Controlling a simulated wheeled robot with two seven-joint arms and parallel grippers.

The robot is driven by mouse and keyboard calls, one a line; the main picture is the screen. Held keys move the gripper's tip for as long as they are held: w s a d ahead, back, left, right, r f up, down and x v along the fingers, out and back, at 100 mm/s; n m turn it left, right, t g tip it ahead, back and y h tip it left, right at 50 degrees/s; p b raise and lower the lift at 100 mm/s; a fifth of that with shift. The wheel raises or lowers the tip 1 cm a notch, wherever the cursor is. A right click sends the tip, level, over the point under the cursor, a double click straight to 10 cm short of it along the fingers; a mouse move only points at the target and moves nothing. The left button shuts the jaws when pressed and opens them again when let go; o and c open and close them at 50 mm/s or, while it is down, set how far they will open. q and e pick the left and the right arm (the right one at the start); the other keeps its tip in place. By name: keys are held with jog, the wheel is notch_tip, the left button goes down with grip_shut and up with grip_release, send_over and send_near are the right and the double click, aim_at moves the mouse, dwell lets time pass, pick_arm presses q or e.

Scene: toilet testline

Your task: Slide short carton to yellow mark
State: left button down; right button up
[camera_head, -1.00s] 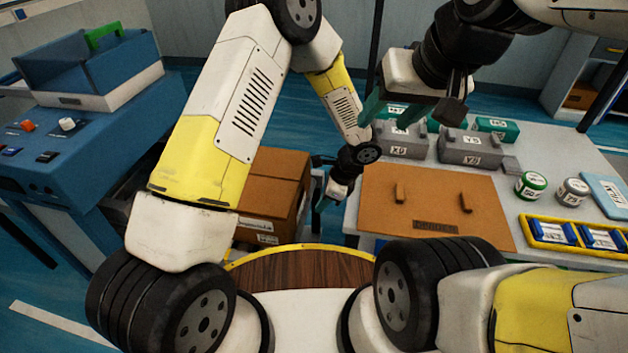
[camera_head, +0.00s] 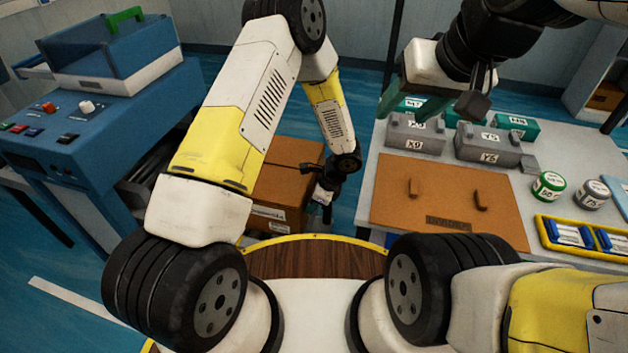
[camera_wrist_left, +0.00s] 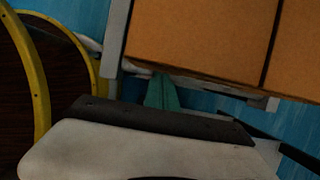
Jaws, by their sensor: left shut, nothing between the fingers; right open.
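The brown carton (camera_head: 283,172) is low between the blue machine and the table, partly hidden behind my left arm. A white label shows on its near side. In the left wrist view the carton (camera_wrist_left: 200,35) fills the upper right. My left gripper (camera_head: 322,210) points down at the carton's right side. Its green fingertips (camera_wrist_left: 162,92) are together and empty, close by the carton's edge; I cannot tell if they touch it. My right gripper (camera_head: 428,105) is open and empty above the grey boxes on the table. I cannot make out a yellow mark on the floor or stand.
A blue machine (camera_head: 100,120) stands at the left. The table (camera_head: 395,150) at the right bears an orange-brown board (camera_head: 450,195), grey boxes (camera_head: 490,145), green boxes, round tins (camera_head: 549,186) and a yellow tray (camera_head: 545,245). A grey frame bar (camera_wrist_left: 113,45) runs beside the carton.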

pick_arm(q)
jog(key=w+a, duration=0.1)
jog(key=a, duration=0.5)
jog(key=w+a, duration=0.2)
jog(key=a, duration=0.4)
jog(key=w+a, duration=0.2)
jog(key=a, duration=0.4)
jog(key=shift+a, duration=0.25)
jog(key=shift+d, duration=0.2)
